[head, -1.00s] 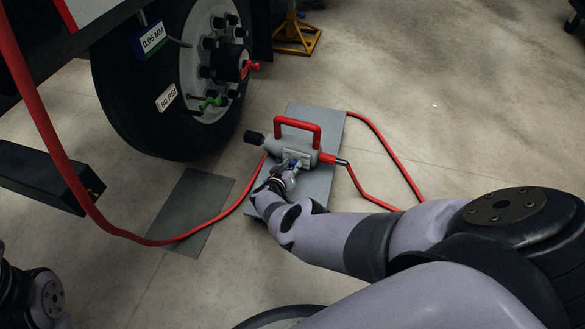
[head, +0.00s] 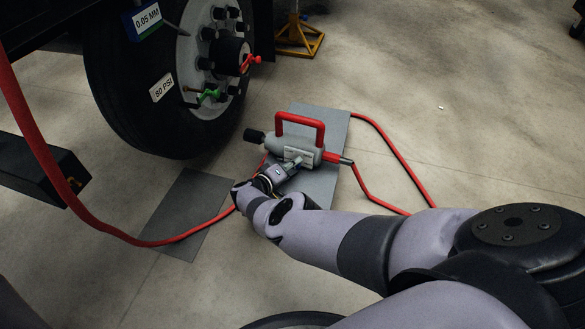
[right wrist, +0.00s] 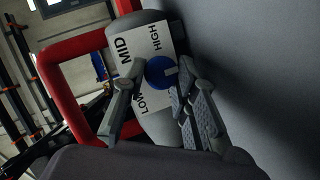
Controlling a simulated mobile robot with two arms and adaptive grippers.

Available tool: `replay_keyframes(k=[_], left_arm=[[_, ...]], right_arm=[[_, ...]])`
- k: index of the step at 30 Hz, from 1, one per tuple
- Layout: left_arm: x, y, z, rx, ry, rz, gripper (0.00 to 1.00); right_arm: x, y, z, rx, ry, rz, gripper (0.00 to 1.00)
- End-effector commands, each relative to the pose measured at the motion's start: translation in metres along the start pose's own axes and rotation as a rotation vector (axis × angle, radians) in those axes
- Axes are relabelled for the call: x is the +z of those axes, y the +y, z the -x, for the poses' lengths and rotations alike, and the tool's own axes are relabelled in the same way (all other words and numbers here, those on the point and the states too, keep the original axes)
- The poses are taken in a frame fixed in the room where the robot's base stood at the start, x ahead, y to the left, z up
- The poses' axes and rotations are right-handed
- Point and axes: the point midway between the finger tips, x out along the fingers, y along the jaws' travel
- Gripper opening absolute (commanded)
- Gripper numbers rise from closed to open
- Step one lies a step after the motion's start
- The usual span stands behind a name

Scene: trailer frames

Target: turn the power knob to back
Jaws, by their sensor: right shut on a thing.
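A grey impact tool (head: 276,147) with a red handle (head: 318,128) lies on a grey mat (head: 331,121) on the floor. In the right wrist view, its blue round power knob (right wrist: 160,72) sits on a white label (right wrist: 143,42) reading LOW, MID and HIGH. A light mark shows on the knob's right side. My right gripper (head: 291,167) reaches the tool's near side. In the right wrist view its fingers (right wrist: 161,77) stand on both sides of the knob, shut on it. The knob is hidden in the head view. My left gripper is out of view.
A large wheel (head: 124,90) with green and red fittings stands behind left. A red hose (head: 30,115) runs from the left toward the tool; another red line (head: 397,158) loops right. A dark mat (head: 195,207) lies left of the tool. Floor on the right is clear.

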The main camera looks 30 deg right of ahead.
Motion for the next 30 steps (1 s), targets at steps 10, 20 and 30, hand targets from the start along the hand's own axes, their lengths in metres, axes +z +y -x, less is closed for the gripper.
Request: replay_keyframes(k=[10, 20, 30], left_arm=[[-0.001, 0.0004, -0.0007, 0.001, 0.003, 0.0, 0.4], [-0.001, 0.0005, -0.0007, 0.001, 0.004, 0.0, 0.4], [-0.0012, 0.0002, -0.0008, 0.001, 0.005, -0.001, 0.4]], right_arm=[[-0.0012, -0.0006, 0.0004, 0.001, 0.002, 0.011, 0.0], [-0.0008, -0.0004, 0.0003, 0.002, 0.001, 0.01, 0.41], [-0.0003, -0.0002, 0.0002, 0.003, 0.0, 0.009, 0.47]])
